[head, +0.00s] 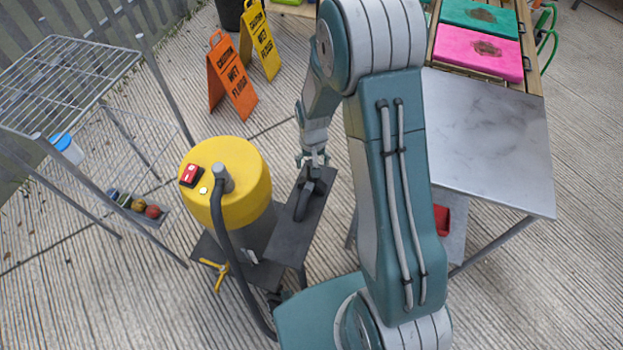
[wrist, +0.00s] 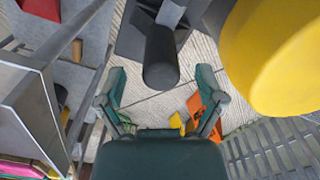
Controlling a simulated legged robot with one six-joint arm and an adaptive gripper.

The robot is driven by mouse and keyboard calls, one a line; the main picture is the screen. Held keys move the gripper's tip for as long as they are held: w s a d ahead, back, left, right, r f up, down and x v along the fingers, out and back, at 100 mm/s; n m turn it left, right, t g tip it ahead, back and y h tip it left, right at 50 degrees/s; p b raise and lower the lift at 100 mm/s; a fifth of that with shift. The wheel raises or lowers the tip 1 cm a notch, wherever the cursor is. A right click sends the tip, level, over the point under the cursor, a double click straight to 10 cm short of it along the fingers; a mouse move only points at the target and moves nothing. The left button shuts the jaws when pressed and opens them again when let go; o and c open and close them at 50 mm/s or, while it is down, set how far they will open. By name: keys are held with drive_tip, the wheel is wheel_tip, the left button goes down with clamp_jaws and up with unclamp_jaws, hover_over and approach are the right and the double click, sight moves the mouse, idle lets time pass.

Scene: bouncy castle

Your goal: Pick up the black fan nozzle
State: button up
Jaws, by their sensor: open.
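The black fan nozzle (head: 302,203) lies on a small dark stand beside the yellow-topped machine. In the wrist view the nozzle (wrist: 161,55) shows as a dark rounded tube with a wider, angular part behind it at the top. My gripper (head: 313,160) is just above the far end of the stand, close to the nozzle. In the wrist view my gripper (wrist: 162,77) is open, with one finger on each side of the tube's near end in the picture. I see no contact, and the exact height gap is hard to tell.
The yellow machine (head: 226,165) with a black hose stands left of the dark stand (head: 287,238). A metal table (head: 490,140) is at right. A wire rack (head: 65,85) is at left. Orange (head: 231,80) and yellow (head: 259,42) wet-floor signs stand behind.

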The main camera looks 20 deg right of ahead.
sight(310, 182)
wheel_tip(310, 182, down, 3)
drive_tip(key=shift+w+d+r, duration=0.1)
drive_tip(key=shift+w, duration=0.05)
drive_tip(key=shift+f, duration=0.45)
drive_tip(key=shift+a, duration=0.2)
drive_tip(key=c, duration=1.2)
drive_tip(key=shift+o, duration=0.2)
